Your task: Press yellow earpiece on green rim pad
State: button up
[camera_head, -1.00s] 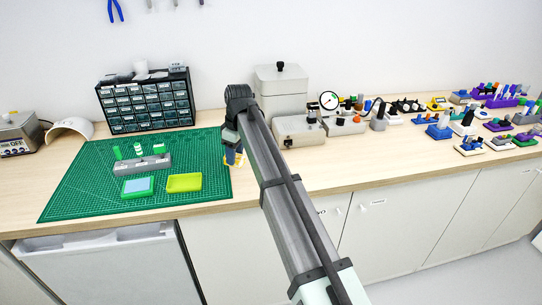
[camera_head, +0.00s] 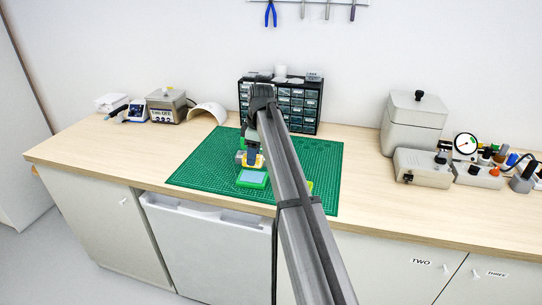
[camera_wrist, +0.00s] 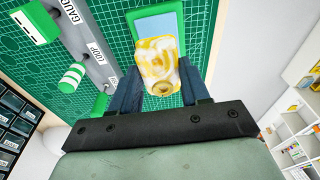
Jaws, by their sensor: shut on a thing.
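The yellow earpiece (camera_wrist: 160,66), a marbled yellow and white lump, sits between the dark blue fingers of my gripper (camera_wrist: 161,74) in the wrist view. My gripper is shut on it. The green rim pad (camera_wrist: 182,14), with a pale blue face, lies just beyond the earpiece, which covers part of it. In the head view, my gripper (camera_head: 250,152) is above and just behind the pad (camera_head: 252,184). I cannot tell the exact gap between earpiece and pad.
A grey block (camera_wrist: 92,45) with labels and green pieces stands left of the pad in the wrist view. The green cutting mat (camera_head: 325,165) lies beneath. A drawer cabinet (camera_head: 310,108) stands behind. My arm mostly hides a yellow-green tray right of the pad.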

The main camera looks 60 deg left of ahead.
jog(key=shift+s+a, duration=0.1)
jog(key=shift+s, duration=0.1)
jog(key=shift+f, duration=0.1)
jog(key=shift+f, duration=2.1)
jog(key=shift+f, duration=0.35)
dwell(0.7)
jog(key=o, duration=1.2)
notch_tip(320, 180, up, 14)
jog(key=w+d, duration=0.1)
jog(key=shift+w+d+f, duration=0.15)
jog(key=shift+w, duration=0.1)
